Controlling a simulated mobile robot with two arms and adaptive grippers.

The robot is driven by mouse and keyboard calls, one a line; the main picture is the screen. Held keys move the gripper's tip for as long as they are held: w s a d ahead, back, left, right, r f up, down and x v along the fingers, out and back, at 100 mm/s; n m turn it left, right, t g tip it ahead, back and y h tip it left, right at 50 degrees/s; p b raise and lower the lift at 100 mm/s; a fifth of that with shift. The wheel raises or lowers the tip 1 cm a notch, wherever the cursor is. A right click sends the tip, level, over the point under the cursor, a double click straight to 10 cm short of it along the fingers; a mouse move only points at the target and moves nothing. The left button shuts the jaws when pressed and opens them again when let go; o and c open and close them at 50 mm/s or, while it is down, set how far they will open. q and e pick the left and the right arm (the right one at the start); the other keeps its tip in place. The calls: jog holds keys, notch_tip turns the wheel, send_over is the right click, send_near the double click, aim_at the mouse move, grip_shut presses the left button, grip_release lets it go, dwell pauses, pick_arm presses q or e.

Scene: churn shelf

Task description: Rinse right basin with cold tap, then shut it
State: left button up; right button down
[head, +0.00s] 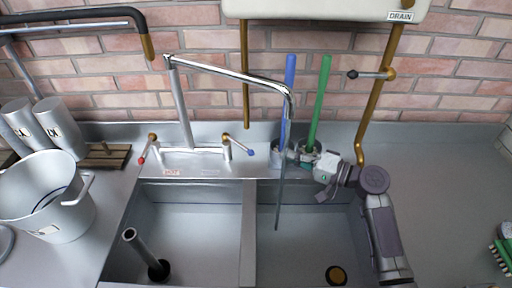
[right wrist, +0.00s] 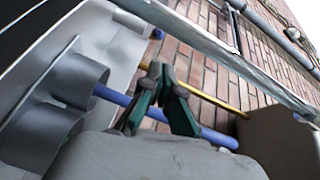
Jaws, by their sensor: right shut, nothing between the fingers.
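The chrome spout (head: 235,75) reaches over this basin. A thin grey-blue column (head: 280,190), which looks like running water, drops from its end into the basin. The cold tap lever (head: 239,146) has a blue tip and slants down to the right. The hot tap lever (head: 147,150) has a red tip. My right gripper (head: 296,156) is shut and empty behind the right basin, right of the cold lever and apart from it. Its green fingers (right wrist: 160,92) meet in the right wrist view. My left gripper is out of view.
Blue (head: 289,85) and green (head: 320,95) rods stand in grey cups right beside my right gripper. A brass pipe (head: 375,110) runs down the wall to the right. The left basin (head: 190,220) holds an upright pipe (head: 145,252).

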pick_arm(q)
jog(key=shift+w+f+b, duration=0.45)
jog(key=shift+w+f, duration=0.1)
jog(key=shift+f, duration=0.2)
pick_arm(e)
jog(key=f+x, duration=0.1)
jog(key=x, duration=0.9)
jog(key=shift+w, duration=0.3)
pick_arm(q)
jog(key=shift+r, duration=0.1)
